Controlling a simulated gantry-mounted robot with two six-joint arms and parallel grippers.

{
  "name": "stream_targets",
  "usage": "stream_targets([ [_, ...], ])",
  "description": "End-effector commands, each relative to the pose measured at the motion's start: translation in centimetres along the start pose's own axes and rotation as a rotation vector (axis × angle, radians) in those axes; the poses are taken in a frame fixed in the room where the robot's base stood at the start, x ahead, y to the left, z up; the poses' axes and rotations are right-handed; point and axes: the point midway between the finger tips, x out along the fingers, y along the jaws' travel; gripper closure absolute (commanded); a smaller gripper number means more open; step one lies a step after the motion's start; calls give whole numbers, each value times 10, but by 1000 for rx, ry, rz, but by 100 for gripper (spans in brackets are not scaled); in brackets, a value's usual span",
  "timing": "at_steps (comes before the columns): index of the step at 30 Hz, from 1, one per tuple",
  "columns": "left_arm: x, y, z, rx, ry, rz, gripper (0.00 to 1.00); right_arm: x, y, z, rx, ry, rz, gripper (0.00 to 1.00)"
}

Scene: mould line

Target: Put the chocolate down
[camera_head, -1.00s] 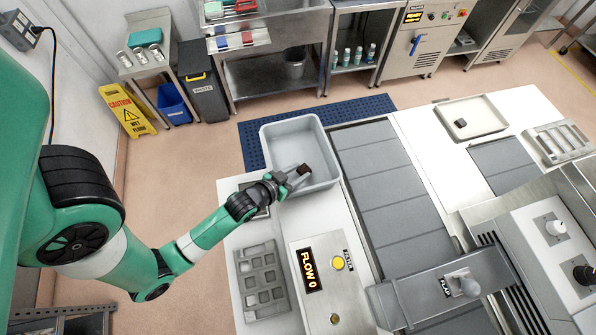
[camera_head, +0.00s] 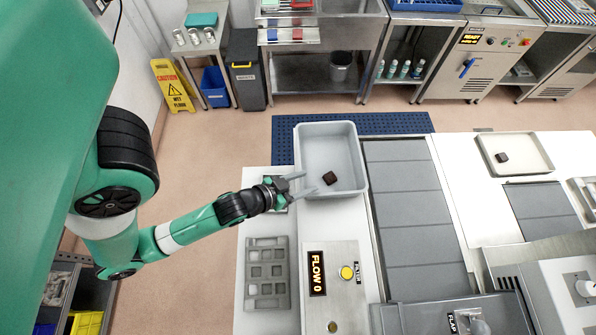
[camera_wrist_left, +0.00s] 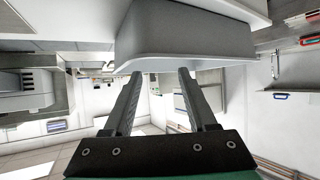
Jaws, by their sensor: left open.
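A dark brown chocolate (camera_head: 330,178) lies inside the grey bin (camera_head: 302,146), towards its near side. My left gripper (camera_head: 310,183) is open at the bin's near left edge, just left of the chocolate and apart from it. In the left wrist view its two fingers (camera_wrist_left: 160,75) are spread with nothing between them, and the outside of the bin (camera_wrist_left: 190,35) fills the top. The chocolate is hidden in that view. My right gripper is not in view.
A grey mould (camera_head: 267,290) with square pockets lies at the front left. The FLOW panel (camera_head: 330,285) is beside it. The conveyor (camera_head: 405,190) is bare. A pale tray (camera_head: 525,165) holds another dark piece (camera_head: 502,157) at the right.

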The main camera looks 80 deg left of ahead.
Motion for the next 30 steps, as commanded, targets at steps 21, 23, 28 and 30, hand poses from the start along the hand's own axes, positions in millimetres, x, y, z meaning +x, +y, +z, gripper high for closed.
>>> stream_targets([
  [21,-25,5,-14,-3,32,11,43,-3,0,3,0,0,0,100],
  [23,-15,14,-35,-6,79,32,43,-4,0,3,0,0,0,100],
  [28,16,69,-164,-22,344,156,43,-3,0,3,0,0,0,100],
  [30,13,100,-233,-31,479,225,43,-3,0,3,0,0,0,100],
])
